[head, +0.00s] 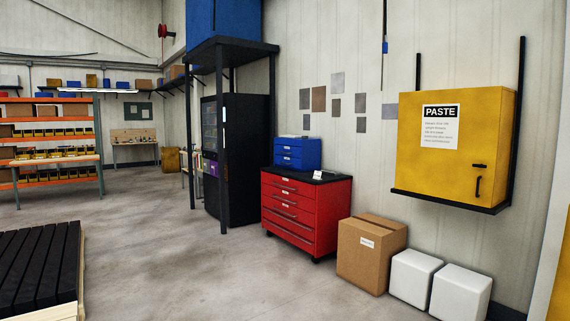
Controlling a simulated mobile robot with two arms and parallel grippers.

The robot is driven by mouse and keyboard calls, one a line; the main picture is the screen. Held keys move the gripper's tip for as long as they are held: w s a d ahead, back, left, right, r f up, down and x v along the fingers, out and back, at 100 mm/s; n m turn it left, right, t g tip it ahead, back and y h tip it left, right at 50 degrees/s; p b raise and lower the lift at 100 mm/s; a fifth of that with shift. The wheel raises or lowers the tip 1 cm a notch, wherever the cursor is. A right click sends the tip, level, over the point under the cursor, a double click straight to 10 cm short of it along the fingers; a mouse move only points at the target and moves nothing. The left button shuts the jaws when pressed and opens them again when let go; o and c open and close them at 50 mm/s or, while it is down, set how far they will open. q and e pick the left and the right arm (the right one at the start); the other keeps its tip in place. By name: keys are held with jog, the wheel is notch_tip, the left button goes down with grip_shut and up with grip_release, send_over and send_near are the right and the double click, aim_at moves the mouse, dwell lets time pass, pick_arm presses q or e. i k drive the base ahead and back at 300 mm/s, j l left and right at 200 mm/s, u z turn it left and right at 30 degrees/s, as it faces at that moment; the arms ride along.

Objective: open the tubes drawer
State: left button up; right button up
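A red tool cabinet (332,216) with several drawers stands against the wall near the middle of the head view. Its drawers look shut, and their small white labels are too small to read. A small blue drawer chest (312,154) sits on the cabinet's black top, and its drawers also look shut. I cannot tell which drawer is the tubes drawer. Neither of my grippers is in view.
A cardboard box (362,258) and two white blocks (412,280) stand right of the cabinet. A yellow PASTE cabinet (480,115) hangs above them. A black vending machine (240,160) stands left. A black slatted pallet (38,262) lies front left. The concrete floor (180,240) between is clear.

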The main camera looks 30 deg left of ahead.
aim_at(294, 162)
jog(key=i+l+u, duration=0.2)
jog(key=i, duration=0.3)
jog(key=i+j+u, duration=0.15)
jog(key=i+u, duration=0.55)
jog(key=u, duration=0.15)
jog(key=i+l+u, duration=0.1)
jog(key=i+u, duration=0.35)
jog(key=i+j+u, duration=0.15)
jog(key=i+u, duration=0.15)
jog(key=i, duration=0.5)
jog(key=i+u, duration=0.25)
jog(key=i, duration=0.6)
